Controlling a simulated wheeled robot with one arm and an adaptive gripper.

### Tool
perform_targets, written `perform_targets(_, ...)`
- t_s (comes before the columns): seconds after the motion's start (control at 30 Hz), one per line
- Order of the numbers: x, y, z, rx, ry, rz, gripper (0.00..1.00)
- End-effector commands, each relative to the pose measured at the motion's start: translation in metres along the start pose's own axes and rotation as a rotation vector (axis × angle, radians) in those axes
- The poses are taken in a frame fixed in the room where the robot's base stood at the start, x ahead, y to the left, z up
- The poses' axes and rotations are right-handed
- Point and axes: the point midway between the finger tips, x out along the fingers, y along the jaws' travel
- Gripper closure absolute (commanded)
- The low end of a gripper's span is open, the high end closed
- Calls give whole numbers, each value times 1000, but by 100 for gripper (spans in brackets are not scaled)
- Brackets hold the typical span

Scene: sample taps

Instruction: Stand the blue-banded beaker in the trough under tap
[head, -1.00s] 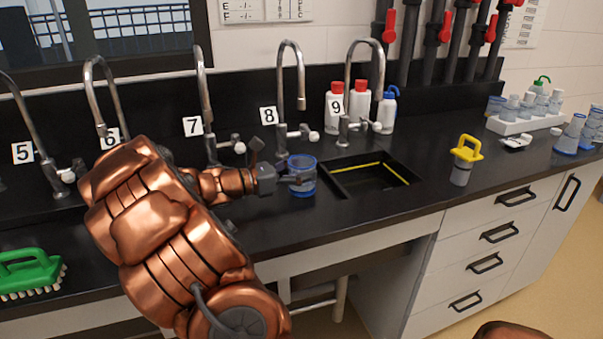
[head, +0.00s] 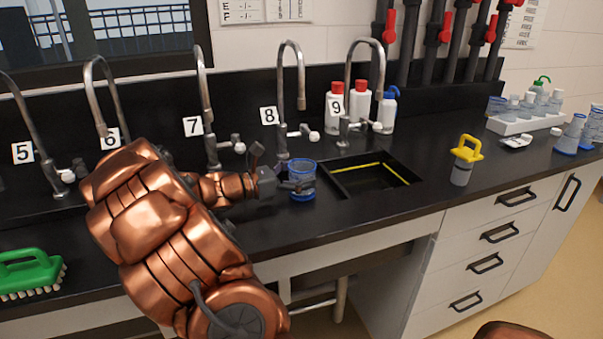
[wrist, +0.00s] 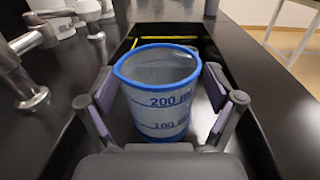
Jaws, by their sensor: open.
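The blue-banded beaker (head: 303,188) is clear, with a blue rim and blue volume marks. It is upright in front of tap 8 (head: 291,90), left of the open dark trough section (head: 405,183). My gripper (head: 293,186) reaches it from the left. In the wrist view my gripper (wrist: 162,118) is open, with one finger on each side of the beaker (wrist: 158,88). Trough edges run along both sides of the beaker there. The beaker's base is partly hidden behind the gripper, so its contact below is unclear.
Tap 9 (head: 350,90) stands behind the open trough section; tap 7 (head: 204,95) is left of tap 8. White bottles (head: 358,103) stand behind tap 9. A yellow-handled item (head: 465,158) is to the right. A green brush (head: 30,270) lies at far left.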

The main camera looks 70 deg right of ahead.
Motion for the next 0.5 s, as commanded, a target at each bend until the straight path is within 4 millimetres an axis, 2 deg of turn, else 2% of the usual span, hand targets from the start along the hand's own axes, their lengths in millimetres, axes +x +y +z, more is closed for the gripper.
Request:
perform_targets(0.13,0,0,4,1,0,0,9)
perform_targets(0.23,-10,1,3,0,-1,2,9)
perform_targets(0.5,-58,1,4,2,1,4,9)
